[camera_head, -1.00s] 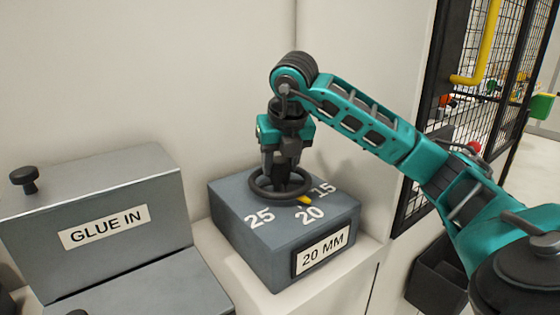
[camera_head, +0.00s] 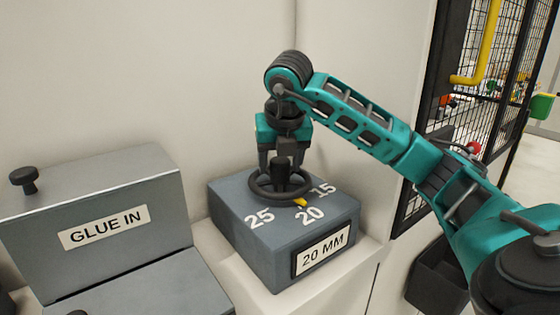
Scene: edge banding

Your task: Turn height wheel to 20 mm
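The dark height wheel (camera_head: 258,192) lies flat on top of a grey box (camera_head: 240,228). Its yellow pointer (camera_head: 300,202) points toward the painted 20 (camera_head: 310,215), between 25 on the left and 15 on the right. The label (camera_head: 322,250) on the box front reads "20 MM". My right gripper (camera_head: 281,168) points down over the wheel. Its fingers stand apart on either side of the wheel's dark central hub, and it looks open. The far side of the wheel is partly hidden by the hub and fingers. My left gripper is not in view.
A grey unit labelled "GLUE IN" (camera_head: 104,228) with a black knob (camera_head: 24,180) stands at the left. A pale wall rises close behind the box. A dark bin (camera_head: 440,275) and a black mesh fence (camera_head: 425,150) are at the right.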

